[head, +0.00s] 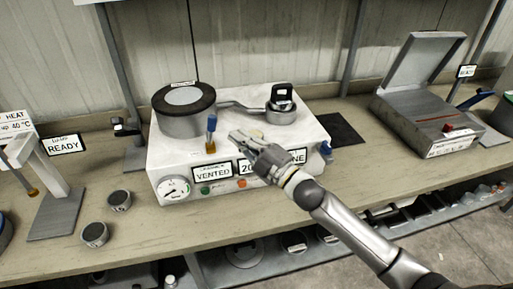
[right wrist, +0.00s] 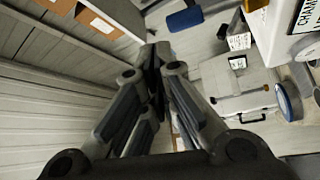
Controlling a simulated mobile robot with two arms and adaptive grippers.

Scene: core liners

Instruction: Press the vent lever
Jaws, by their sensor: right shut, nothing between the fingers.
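The vent lever (head: 211,126) has a blue handle and a brass-coloured base, and stands upright on the front part of the white machine (head: 160,150), above a sign reading VENTED (head: 212,173). My right gripper (head: 238,136) is shut and empty over the machine's top, just right of the lever; a gap shows between them in the head view. In the right wrist view the fingers (right wrist: 158,60) meet at their tips, and a blue handle-like piece (right wrist: 185,18) lies beyond them to the upper right; I cannot tell if it is the lever. My left gripper is not in view.
A round dark-rimmed chamber (head: 184,122) stands on the machine behind the lever. A gauge (head: 174,190), a green button (head: 205,190) and a red button (head: 241,183) are on its front. An open-lidded grey box (head: 425,125) stands right. Two small cups (head: 94,234) sit left.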

